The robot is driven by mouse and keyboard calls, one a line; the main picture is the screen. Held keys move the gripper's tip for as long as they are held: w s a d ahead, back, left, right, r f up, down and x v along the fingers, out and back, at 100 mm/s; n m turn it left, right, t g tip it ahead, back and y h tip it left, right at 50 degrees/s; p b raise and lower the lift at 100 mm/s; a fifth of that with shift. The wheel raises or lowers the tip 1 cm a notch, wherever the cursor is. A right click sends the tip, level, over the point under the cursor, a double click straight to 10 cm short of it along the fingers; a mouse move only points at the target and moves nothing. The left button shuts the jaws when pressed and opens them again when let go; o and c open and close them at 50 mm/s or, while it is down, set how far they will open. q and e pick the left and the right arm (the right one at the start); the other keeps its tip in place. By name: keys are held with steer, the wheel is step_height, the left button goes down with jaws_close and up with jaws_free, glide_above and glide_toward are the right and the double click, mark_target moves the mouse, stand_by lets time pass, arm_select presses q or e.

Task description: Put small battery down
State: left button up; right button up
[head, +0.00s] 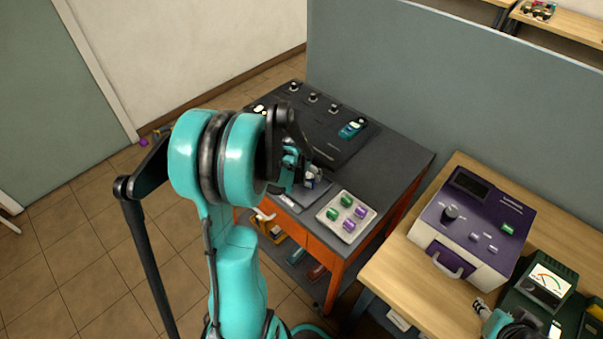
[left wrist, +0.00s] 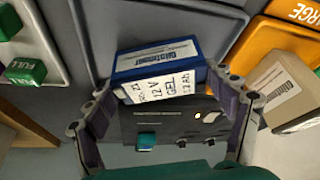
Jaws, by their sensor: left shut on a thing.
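The small battery (left wrist: 160,70) is a blue block with a white label reading "12 V GEL" in the left wrist view. My left gripper (head: 306,172) is shut on it, with one finger on each side (left wrist: 165,112). In the head view the battery (head: 312,181) is small and partly hidden by the gripper, over the grey pad (head: 316,196) on the dark-topped workbench (head: 395,150). I cannot tell whether it touches the surface below. At the lower right, my right gripper (head: 481,307) shows small and partly cut off; its jaws are unclear.
A pale tray (head: 329,228) with green and purple blocks lies close to the right of the battery. A black panel (head: 330,140) with knobs is behind. A purple device (head: 475,222) and a green meter (head: 545,285) stand on the wooden table. An orange box (left wrist: 275,45) shows in the wrist view.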

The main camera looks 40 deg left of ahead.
arm_select(q)
steer(key=shift+f, duration=0.2)
steer(key=o, duration=1.6)
steer(key=shift+o, duration=0.2)
steer(key=shift+s+r, duration=0.1)
steer(key=shift+r, duration=0.45)
steer(key=p+v, duration=0.4)
steer(key=v, duration=0.7)
steer(key=s+d+r+m+t, duration=0.1)
steer(key=s+d+r, duration=0.2)
steer(key=d, duration=0.8)
steer(key=s+d+r+m+t+h, duration=0.1)
steer(key=s+d+r+m, duration=0.1)
steer(key=s+d, duration=0.4)
steer(key=d+r, duration=0.1)
steer(key=d, duration=0.4)
steer(key=shift+r+m+t, duration=0.3)
steer(key=shift+r+t, duration=0.1)
